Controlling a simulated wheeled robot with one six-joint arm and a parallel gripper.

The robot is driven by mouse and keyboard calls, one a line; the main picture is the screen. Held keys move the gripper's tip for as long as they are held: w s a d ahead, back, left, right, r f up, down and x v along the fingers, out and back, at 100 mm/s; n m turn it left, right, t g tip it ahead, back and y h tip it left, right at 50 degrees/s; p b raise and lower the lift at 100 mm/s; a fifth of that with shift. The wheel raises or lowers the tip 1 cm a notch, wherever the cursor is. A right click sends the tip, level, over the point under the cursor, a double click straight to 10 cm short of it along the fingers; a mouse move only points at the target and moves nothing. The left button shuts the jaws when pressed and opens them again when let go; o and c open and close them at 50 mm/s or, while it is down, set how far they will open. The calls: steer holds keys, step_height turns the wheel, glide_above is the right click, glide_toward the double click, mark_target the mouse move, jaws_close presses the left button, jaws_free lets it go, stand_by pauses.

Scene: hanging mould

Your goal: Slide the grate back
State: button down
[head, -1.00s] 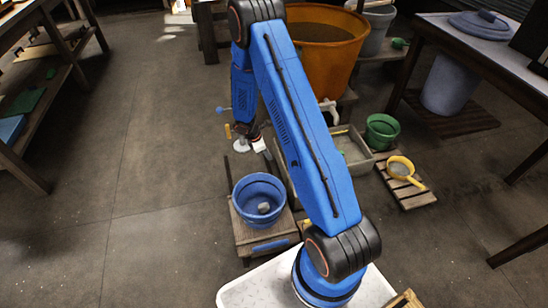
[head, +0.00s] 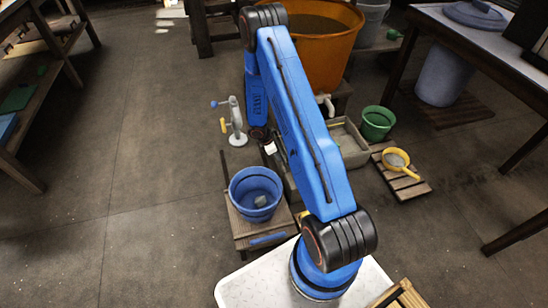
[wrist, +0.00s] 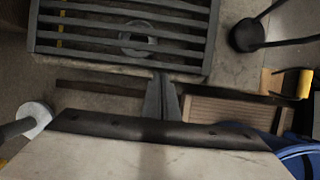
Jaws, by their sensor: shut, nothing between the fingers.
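The grate (wrist: 85,47) is a dark slatted panel at the top of the wrist view. A round ring-shaped fitting shows through its slats. My gripper (wrist: 162,78) is shut and empty, its narrow fingers pointing at the grate's near edge. The tips overlap that edge in the picture; I cannot tell whether they touch it. In the head view my blue arm hides most of the gripper and the grate. A grey trough (head: 351,142) shows beside the arm.
A blue bucket (head: 256,192) stands on a low wooden stand (head: 240,232). A grey post with a white base (head: 237,138) stands left of my wrist. An orange tub (head: 335,55) is behind. A green pot (head: 377,122) and yellow sieve (head: 397,160) are right. Floor at left is clear.

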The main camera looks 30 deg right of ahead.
steer(key=shift+d, duration=0.1)
steer(key=s+d, duration=0.1)
steer(key=d, duration=0.5)
steer(key=s+d, duration=0.2)
steer(key=d, duration=0.5)
steer(key=s+d, duration=0.2)
steer(key=d, duration=0.5)
steer(key=shift+s, duration=0.15)
steer(key=shift+s+d, duration=0.1)
steer(key=shift+d, duration=0.5)
steer(key=a, duration=0.2)
steer(key=w+a, duration=0.1)
steer(key=a, duration=0.1)
steer(key=shift+w+a+r, duration=0.1)
steer(key=shift+a+r, duration=0.1)
steer(key=shift+a, duration=0.1)
steer(key=s+v, duration=0.1)
steer(key=v, duration=0.8)
steer(key=shift+w+a+r, duration=0.2)
steer(key=shift+w+a, duration=0.05)
steer(key=shift+w, duration=0.25)
